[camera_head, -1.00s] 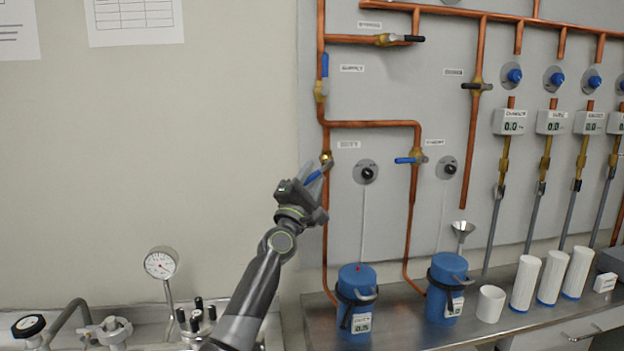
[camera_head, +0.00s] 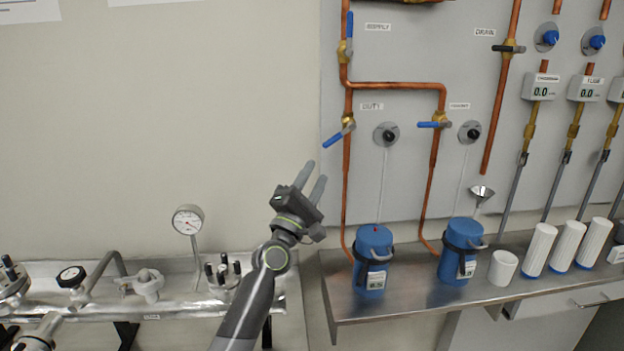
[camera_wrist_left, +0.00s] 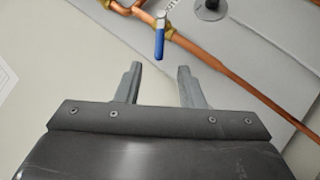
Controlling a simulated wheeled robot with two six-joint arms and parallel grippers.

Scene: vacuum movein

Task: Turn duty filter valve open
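The duty filter valve (camera_head: 347,122) is a brass body on a vertical copper pipe, under a label that seems to read DUTY. Its blue lever (camera_head: 336,137) slants down and left, off the pipe's line. My left gripper (camera_head: 316,171) is below and left of the lever, open and empty, its fingers pointing up toward it. In the left wrist view the blue lever (camera_wrist_left: 159,38) is ahead of the open fingers (camera_wrist_left: 160,68), apart from them. My right gripper is not in view.
A standby valve with a level blue lever (camera_head: 434,125) is to the right. A supply valve with an upright blue lever (camera_head: 350,32) is above. Blue canisters (camera_head: 375,243) stand on the steel bench (camera_head: 400,305) below. A pressure gauge (camera_head: 188,219) is at the left.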

